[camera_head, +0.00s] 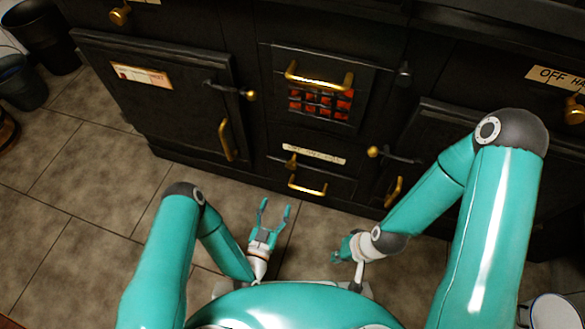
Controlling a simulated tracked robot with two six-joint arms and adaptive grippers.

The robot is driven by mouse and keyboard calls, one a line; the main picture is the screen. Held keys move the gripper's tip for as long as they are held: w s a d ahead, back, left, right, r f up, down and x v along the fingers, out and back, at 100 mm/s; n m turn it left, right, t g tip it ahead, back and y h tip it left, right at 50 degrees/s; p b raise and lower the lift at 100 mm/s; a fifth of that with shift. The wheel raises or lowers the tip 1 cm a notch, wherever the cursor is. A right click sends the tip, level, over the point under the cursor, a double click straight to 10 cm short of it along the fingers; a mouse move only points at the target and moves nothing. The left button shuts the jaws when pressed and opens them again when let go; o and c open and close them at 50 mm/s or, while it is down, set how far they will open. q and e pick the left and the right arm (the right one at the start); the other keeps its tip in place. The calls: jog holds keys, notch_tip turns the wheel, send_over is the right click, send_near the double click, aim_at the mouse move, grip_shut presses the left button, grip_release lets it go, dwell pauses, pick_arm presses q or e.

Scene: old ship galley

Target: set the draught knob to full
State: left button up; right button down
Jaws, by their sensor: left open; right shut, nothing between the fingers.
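The black stove front fills the upper view. A small brass knob (291,161) sits below the glowing grate, at the left end of a pale label strip (314,153) whose lettering is too small to read. Another brass knob (574,111) is at the right edge, under a label (556,77) that reads "OFF HA" before the frame cuts it. I cannot tell for sure which is the draught knob. My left gripper (274,212) is open and empty, in front of and below the small knob. My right gripper (338,250) is shut and empty, lower and further right.
A brass drawer handle (307,189) sticks out below the small knob. Above is the barred grate (322,103) with a brass handle (319,78). Oven doors with brass handles flank it. Dark buckets (22,82) stand at the far left. The tiled floor (85,190) is clear at left.

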aim_at(290, 168)
pick_arm(q)
jog(key=b+x, duration=0.4)
jog(key=x, duration=1.2)
jog(key=shift+c, duration=0.2)
jog(key=shift+s, duration=0.1)
grip_shut()
